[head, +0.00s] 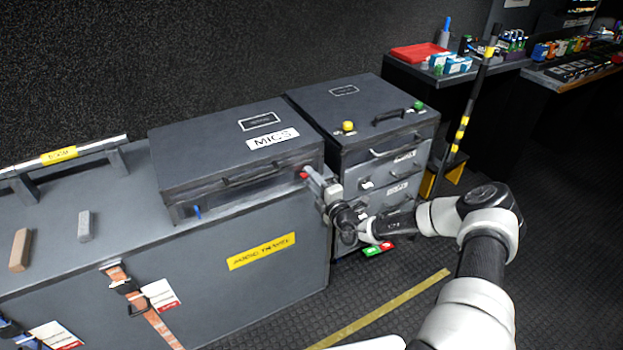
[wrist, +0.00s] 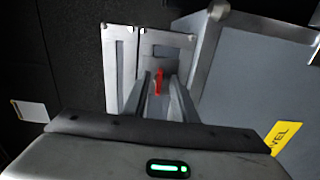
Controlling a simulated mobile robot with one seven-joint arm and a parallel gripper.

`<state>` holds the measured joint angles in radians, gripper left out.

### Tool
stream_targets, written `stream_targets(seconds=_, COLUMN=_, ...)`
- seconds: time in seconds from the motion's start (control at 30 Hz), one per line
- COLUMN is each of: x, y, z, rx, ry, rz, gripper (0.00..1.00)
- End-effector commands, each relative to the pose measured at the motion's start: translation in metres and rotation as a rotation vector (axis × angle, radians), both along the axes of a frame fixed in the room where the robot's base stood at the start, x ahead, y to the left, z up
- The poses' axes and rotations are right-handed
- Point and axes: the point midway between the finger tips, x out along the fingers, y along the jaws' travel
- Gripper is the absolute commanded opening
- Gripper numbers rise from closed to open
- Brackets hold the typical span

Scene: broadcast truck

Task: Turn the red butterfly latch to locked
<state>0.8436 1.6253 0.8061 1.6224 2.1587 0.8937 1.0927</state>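The red butterfly latch (head: 303,175) is on the front of the dark MICS case (head: 215,150), near its right end. In the wrist view the red latch (wrist: 159,81) appears as a small upright red tab between my fingers. My gripper (head: 311,174) reaches the case front from the right, with its fingertips at the latch. In the wrist view my gripper (wrist: 161,84) is open, with a finger on each side of the red tab and gaps showing. Whether either finger touches it, I cannot tell. The fingers hide part of the latch's surroundings.
A blue latch (head: 197,212) sits near the case's left end, and a handle (head: 253,176) lies between. The case rests on a grey travel trunk (head: 215,285). A dark drawer cabinet (head: 385,150) stands close on the right. Floor in front of the cabinet is mostly open.

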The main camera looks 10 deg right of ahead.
Motion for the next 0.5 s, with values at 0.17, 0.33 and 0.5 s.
stream_targets(seconds=0.17, x=0.000, y=-0.001, z=0.001, rx=0.000, ry=-0.002, rz=-0.001, gripper=0.25)
stream_targets(seconds=0.33, x=-0.012, y=-0.006, z=0.001, rx=-0.001, ry=0.000, rz=-0.002, gripper=0.25)
stream_targets(seconds=0.5, x=-0.045, y=-0.017, z=0.002, rx=0.000, ry=0.001, rz=-0.003, gripper=0.25)
